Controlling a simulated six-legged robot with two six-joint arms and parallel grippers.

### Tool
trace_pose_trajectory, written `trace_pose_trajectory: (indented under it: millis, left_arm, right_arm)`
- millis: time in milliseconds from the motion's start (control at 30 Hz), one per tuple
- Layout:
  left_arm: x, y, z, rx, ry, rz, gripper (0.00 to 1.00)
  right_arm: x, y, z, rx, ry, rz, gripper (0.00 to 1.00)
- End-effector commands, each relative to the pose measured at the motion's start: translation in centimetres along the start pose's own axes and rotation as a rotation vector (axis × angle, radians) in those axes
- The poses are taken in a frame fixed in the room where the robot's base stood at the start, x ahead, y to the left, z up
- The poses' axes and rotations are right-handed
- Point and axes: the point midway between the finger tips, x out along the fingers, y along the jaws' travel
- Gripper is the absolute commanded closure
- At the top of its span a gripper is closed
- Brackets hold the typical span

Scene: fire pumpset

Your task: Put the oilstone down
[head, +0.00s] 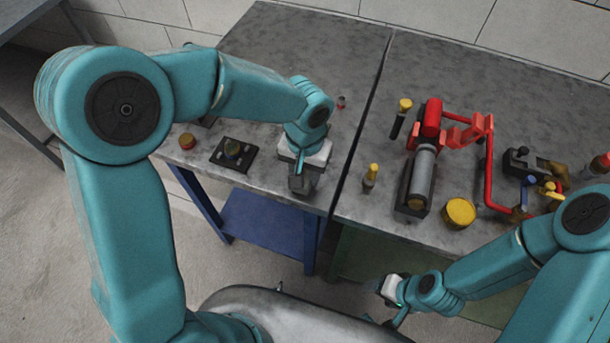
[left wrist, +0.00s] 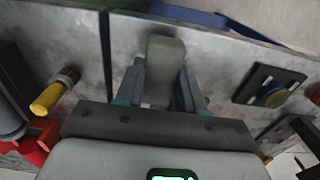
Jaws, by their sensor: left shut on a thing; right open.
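The oilstone is a grey block (left wrist: 166,62) between the two fingers of my left gripper (left wrist: 162,85) in the left wrist view. My left gripper is shut on it. In the head view my left gripper (head: 303,178) points down at the front right part of the left table (head: 262,180). The oilstone is mostly hidden by the gripper there, and I cannot tell whether it touches the table top. My right gripper (head: 386,291) is open and empty, low in front of the right table (head: 345,215).
A black plate with a round part (head: 233,152) and a small red-yellow piece (head: 187,141) lie left of my left gripper. A yellow-topped tool (head: 370,177) stands across the table seam. The red and grey pump (head: 422,165) and a yellow cap (head: 459,213) are further right.

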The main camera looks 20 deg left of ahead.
Motion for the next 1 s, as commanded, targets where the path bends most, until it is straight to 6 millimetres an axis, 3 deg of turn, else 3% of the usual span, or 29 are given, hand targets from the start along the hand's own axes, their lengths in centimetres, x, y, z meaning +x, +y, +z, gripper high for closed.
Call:
trace_pose_trajectory:
  millis: [167, 567, 600, 667, 1000]
  left_arm:
    - [2.5, -0.1, 0.0, 0.000, -0.003, -0.002, 0.86]
    - [3.1, -0.1, -0.1, 0.000, 0.000, -0.001, 0.86]
    - [3.0, -0.1, 0.0, 0.000, -0.001, -0.001, 0.52]
    - [3.0, -0.1, 0.0, 0.000, -0.001, -0.001, 0.37]
    - [2.5, -0.1, 0.0, -0.001, -0.001, -0.001, 0.37]
  right_arm:
    - [0.0, 0.0, 0.0, 0.000, 0.000, 0.000, 0.36]
    - [0.5, 0.2, 0.0, 0.000, 0.000, 0.000, 0.36]
    - [0.4, 0.1, 0.0, 0.000, 0.000, 0.000, 0.36]
    - [0.3, 0.1, 0.0, 0.000, 0.000, 0.000, 0.36]
    - [-0.1, -0.1, 0.0, 0.000, 0.000, 0.000, 0.36]
